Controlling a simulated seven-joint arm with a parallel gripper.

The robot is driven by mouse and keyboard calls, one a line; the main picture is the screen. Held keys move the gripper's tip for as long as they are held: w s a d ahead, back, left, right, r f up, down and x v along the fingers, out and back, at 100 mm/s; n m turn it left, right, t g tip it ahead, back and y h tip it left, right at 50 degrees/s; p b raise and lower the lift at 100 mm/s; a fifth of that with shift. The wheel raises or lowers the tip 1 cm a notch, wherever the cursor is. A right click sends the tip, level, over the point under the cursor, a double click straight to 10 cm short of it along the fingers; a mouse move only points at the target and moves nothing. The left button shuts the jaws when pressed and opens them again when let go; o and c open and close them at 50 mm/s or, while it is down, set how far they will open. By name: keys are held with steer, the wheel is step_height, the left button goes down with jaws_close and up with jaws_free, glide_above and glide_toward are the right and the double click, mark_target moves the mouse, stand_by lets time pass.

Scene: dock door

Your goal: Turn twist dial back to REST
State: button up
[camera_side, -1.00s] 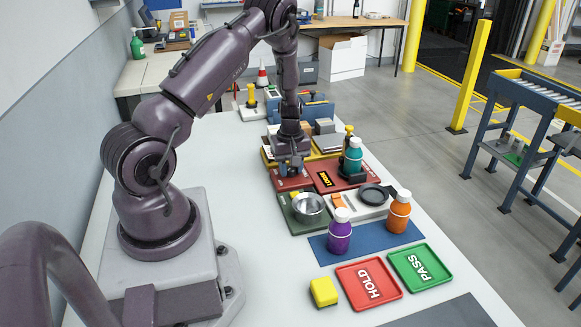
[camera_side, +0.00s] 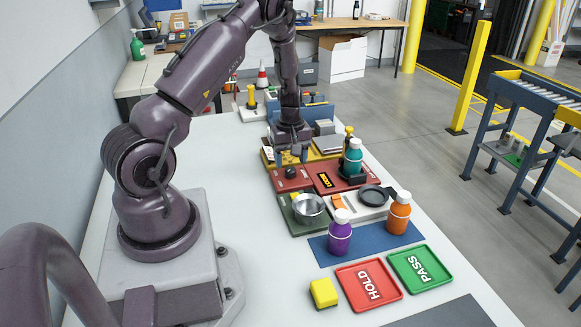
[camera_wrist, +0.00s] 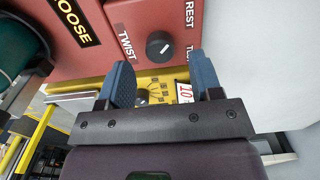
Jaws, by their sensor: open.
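The twist dial (camera_wrist: 159,46) is a round black knob with a short white mark on its face. It sits on a red panel (camera_wrist: 110,18) between a TWIST label and a REST label; a third label beside it is partly hidden by a finger. I cannot tell for sure which label the mark points to. In the side view the dial (camera_side: 291,172) shows on the red panel just below my gripper (camera_side: 291,158). My gripper (camera_wrist: 160,68) is open and empty, its two blue fingers apart from the dial.
A LOOSE label and a teal bottle (camera_side: 352,157) are on the red panel right of the dial. A yellow panel (camera_side: 322,154) lies behind. White table is clear to the left.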

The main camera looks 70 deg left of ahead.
mark_target(291, 169)
step_height(291, 169, up, 10)
steer(key=shift+f, duration=0.25)
stand_by(0.4)
steer(key=s+d+r+m+t, duration=0.2)
steer(key=d+r+m, duration=0.4)
steer(key=d, duration=0.3)
steer(key=s+d+r+m+t, duration=0.1)
steer(key=s+d+r+m, duration=0.4)
steer(key=d, duration=0.5)
steer(key=s+d+r+m+t, duration=0.2)
steer(key=s+d+r+m, duration=0.1)
steer(key=d+r+m, duration=0.4)
steer(key=shift+s+d+r+t, duration=0.2)
steer(key=shift+d+r+t, duration=0.1)
steer(key=shift+d+r, duration=0.75)
